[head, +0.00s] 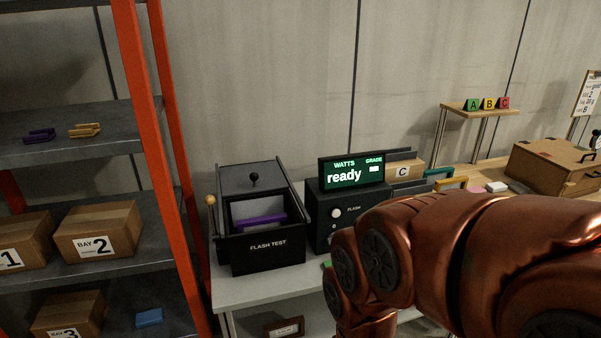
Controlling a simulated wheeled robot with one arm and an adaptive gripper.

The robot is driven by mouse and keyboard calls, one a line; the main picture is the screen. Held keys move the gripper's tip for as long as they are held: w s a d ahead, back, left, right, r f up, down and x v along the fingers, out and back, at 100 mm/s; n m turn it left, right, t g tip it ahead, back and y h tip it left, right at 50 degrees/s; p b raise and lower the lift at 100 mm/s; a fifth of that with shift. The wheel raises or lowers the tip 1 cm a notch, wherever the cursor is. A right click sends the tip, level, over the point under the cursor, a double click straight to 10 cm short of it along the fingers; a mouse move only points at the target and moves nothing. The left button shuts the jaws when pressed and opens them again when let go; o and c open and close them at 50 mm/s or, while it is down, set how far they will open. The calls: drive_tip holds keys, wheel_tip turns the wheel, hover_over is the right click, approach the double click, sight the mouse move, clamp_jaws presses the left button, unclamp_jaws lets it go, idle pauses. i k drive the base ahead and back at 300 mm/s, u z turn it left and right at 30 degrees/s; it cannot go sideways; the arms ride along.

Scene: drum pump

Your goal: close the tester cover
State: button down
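The flash tester (267,254) is a black box labelled "FLASH TEST" on a grey-topped bench. A purple bar and a pale grey panel (258,207) show inside the opening. My copper-coloured arm crosses the lower right, to the right of the tester and apart from it. My gripper is not in view.
A console (351,173) reading "ready" stands right of the tester. A lever with a yellowish ball (211,200) is at the tester's left. An orange-posted shelf (151,120) with boxes stands close on the left. A wooden case (553,167) is at the far right.

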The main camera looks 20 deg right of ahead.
sight(235, 180)
drive_tip(key=z, duration=0.05)
drive_tip(key=k, duration=0.6)
drive_tip(key=u, duration=0.65)
drive_tip(key=i, duration=1.8)
drive_tip(key=z, duration=0.25)
